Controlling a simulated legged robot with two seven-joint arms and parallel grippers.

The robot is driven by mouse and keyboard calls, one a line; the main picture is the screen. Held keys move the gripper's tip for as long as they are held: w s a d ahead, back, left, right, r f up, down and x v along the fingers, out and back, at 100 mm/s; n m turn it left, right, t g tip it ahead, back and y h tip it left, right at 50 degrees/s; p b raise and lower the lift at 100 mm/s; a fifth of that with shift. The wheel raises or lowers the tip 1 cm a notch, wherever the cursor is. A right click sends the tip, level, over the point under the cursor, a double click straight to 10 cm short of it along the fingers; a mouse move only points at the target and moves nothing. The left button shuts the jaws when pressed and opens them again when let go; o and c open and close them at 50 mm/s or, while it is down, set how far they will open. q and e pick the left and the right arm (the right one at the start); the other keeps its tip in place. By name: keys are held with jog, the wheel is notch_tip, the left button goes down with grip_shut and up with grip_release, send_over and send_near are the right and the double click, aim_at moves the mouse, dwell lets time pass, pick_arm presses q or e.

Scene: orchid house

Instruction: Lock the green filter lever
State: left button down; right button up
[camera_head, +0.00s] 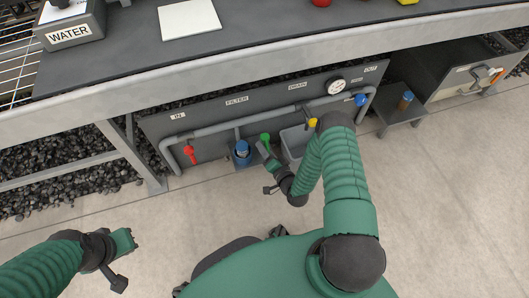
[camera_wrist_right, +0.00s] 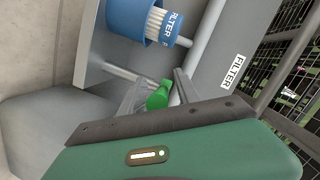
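The green filter lever (camera_head: 265,138) is on the pipe panel under the bench, right of the blue filter housing (camera_head: 242,150). My right gripper (camera_head: 264,148) is at the lever, low in front of the panel. In the right wrist view the green lever (camera_wrist_right: 158,97) lies between the two grey fingers (camera_wrist_right: 160,92), which stand apart with small gaps beside it. Whether either finger touches it is unclear. The blue filter housing (camera_wrist_right: 138,18) shows beyond. My left gripper (camera_head: 125,243) is low at the left over the floor, away from the panel; its opening is too small to judge.
A red valve (camera_head: 189,152) is left on the panel, a yellow one (camera_head: 312,123) and a blue one (camera_head: 361,99) to the right. A gauge (camera_head: 337,86) and a grey basin (camera_head: 296,141) are close by. The bench edge (camera_head: 230,77) overhangs. The floor in front is clear.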

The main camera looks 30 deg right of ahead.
jog(key=shift+w, duration=0.15)
grip_shut()
jog(key=shift+d+f, duration=0.1)
jog(key=shift+f, duration=0.05)
dwell(1.2)
